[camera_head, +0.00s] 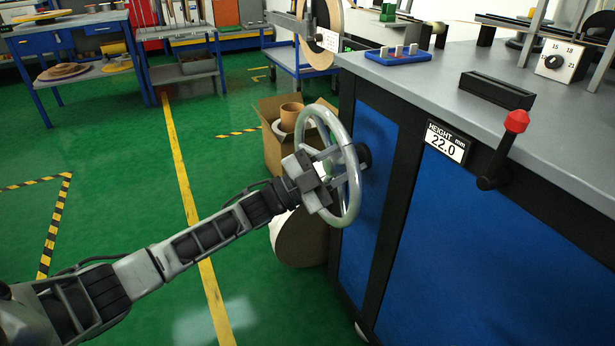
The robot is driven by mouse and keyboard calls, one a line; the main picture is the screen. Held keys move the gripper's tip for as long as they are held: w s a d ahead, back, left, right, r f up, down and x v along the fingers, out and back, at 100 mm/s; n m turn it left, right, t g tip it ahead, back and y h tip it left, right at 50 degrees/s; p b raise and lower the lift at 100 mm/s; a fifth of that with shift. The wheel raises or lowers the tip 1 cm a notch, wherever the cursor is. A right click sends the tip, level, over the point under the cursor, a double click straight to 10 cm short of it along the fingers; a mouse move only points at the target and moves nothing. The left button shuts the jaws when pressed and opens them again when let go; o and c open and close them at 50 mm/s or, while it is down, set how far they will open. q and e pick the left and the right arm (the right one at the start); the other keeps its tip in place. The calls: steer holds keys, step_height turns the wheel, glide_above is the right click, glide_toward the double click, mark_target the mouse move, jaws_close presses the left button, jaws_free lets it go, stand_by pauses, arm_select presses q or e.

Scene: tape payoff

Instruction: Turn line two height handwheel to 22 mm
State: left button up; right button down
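The height handwheel (354,192) is a pale grey rimmed wheel on the left end of the blue machine cabinet (490,240). My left gripper (318,180) is at the near left side of the wheel, over its rim and spokes. Its fingers overlap the wheel, and I cannot tell whether they are closed on it. The height display (446,142) on the cabinet front reads "HEIGHT mm 22.0". My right gripper is not in view.
A red-knobbed lever (504,148) sticks out right of the display. A dial (554,62) stands on the grey worktop (470,75). A cardboard box (272,140) with a brown core sits on the floor behind the wheel. The green floor at left is open.

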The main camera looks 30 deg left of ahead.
arm_select(q)
steer(key=p+v, duration=0.1)
steer(key=v, duration=1.3)
steer(key=shift+s, duration=0.2)
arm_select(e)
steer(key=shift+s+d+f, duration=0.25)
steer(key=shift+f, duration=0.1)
arm_select(q)
steer(key=shift+a+f, duration=0.1)
